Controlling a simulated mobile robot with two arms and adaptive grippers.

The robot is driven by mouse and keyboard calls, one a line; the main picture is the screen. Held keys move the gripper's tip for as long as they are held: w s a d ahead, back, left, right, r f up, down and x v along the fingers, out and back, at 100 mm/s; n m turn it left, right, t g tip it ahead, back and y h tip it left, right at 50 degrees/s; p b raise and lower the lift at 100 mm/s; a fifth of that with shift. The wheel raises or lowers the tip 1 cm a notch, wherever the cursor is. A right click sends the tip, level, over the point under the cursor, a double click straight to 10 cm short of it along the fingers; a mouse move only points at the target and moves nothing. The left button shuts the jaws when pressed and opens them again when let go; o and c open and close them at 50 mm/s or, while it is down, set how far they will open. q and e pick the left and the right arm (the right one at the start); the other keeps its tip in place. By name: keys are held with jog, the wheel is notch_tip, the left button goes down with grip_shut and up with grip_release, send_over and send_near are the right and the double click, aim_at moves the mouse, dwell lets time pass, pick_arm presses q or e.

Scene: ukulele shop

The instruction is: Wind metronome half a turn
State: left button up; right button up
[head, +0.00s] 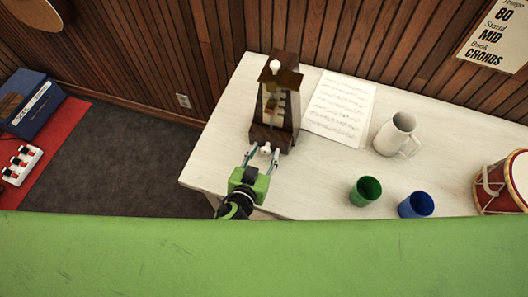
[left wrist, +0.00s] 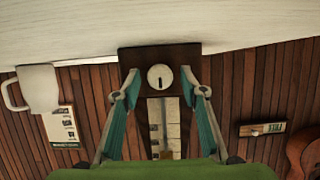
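A dark wooden metronome (head: 288,104) with a pale front panel stands upright at the table's left back. Its white, round winding knob (left wrist: 160,77) has a dark upright mark and sits on the dark base in the left wrist view. The knob also shows in the head view (head: 266,148), low on the metronome's front. My left gripper (head: 263,154) is open in front of the metronome. Its fingers stand on both sides of the knob, with a gap on each side in the left wrist view. My right gripper is not in view.
The pale table (head: 320,178) also holds sheet music (head: 340,108), a white pitcher (head: 394,135), a green cup (head: 366,191), a blue cup (head: 416,205) and a red drum (head: 499,190). A wood-panelled wall (head: 320,35) stands behind.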

pick_arm(q)
jog(key=c, duration=1.1)
jog(key=shift+f+m+b, duration=0.15)
jog(key=shift+m+b, duration=0.15)
jog(key=shift+b, duration=0.4)
jog(key=m+y+b, duration=0.2)
jog(key=b, duration=0.2)
jog(key=shift+d+f+t, duration=0.15)
jog(key=shift+t, duration=0.25)
jog(key=shift+s+d+r+m+t+y+b, duration=0.15)
jog(key=shift+m+t+y+b, duration=0.35)
jog(key=shift+m+b, duration=0.9)
jog(key=shift+r+n+b, duration=0.1)
jog(key=shift+n+b, duration=0.2)
jog(key=o, duration=1.1)
